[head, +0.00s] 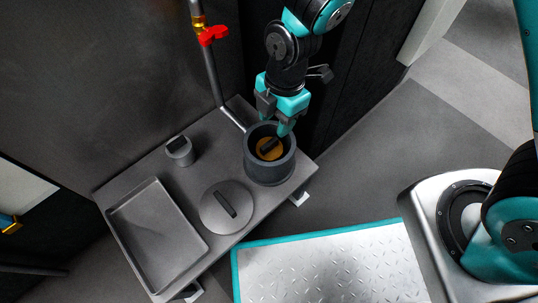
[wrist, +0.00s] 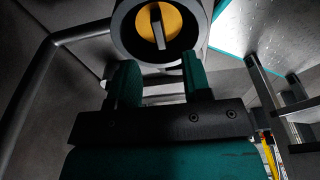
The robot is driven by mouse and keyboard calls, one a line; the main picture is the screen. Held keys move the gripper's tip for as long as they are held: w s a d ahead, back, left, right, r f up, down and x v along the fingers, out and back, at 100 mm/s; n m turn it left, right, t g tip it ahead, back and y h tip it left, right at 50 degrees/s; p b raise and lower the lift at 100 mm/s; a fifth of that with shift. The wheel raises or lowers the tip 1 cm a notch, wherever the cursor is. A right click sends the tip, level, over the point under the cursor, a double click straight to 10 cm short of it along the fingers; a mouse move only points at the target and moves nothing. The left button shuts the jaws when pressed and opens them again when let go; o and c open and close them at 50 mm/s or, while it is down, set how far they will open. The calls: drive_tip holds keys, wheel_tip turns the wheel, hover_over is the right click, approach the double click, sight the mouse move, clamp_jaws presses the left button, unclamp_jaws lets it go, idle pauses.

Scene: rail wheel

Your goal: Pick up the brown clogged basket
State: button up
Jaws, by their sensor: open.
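The brown clogged basket (head: 272,156) shows as an orange-brown disc with a dark bar handle, down inside a dark round housing (head: 270,175). The wrist view shows the basket (wrist: 175,24) with its upright bar, ringed by the housing (wrist: 125,30). Its sides are hidden in the housing. My gripper (head: 286,127) is over the back right of the housing's mouth, pointing down. In the wrist view its two teal fingers (wrist: 160,78) are apart with nothing between them. The basket's bar lies beyond the fingertips, not between them.
A round lid with a bar handle (head: 226,212) lies on the grey bench (head: 203,137) next to the housing. A small grey cylinder (head: 179,154) and a shallow empty tray (head: 155,240) are to the left. A pipe (head: 213,75) with a red valve handle (head: 212,35) rises behind.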

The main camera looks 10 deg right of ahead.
sight(270, 142)
drive_tip(key=f+b, duration=0.1)
drive_tip(key=f, duration=0.1)
drive_tip(key=a+f+b, duration=0.1)
drive_tip(key=f+b, duration=0.1)
drive_tip(key=f, duration=0.1)
drive_tip(key=f+b, duration=0.2)
drive_tip(key=shift+s+a+f, duration=0.2)
drive_tip(key=shift+s, duration=0.15)
drive_tip(key=shift+r, duration=0.1)
clamp_jaws()
